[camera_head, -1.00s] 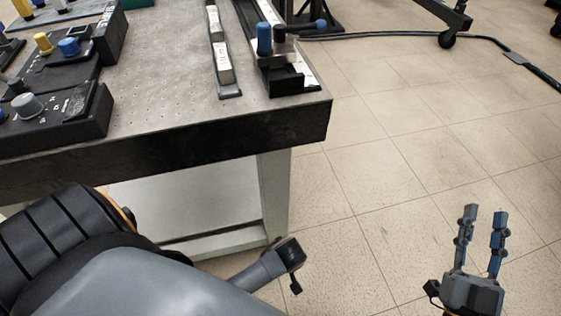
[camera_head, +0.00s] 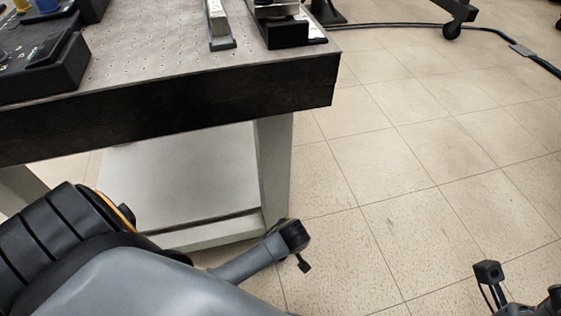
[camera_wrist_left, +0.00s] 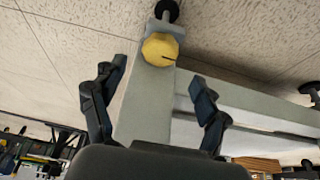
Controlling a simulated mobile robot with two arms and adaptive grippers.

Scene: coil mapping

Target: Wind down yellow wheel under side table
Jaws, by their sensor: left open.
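The yellow wheel (camera_wrist_left: 160,49) shows in the left wrist view. It sits near the end of a light grey table leg (camera_wrist_left: 148,105), beside a black foot. My left gripper (camera_wrist_left: 158,78) is open, with one finger on each side of the leg in the picture. The wheel appears beyond the fingertips and between them; I see no contact. In the head view the side table (camera_head: 180,126) stands at left, and the wheel is hidden there.
Black devices with knobs (camera_head: 45,65) and a rail (camera_head: 218,25) are on the tabletop. A light grey lower panel (camera_head: 180,180) is beneath it. A black cable (camera_head: 400,25) runs along the back floor. The tiled floor (camera_head: 400,160) to the right is clear.

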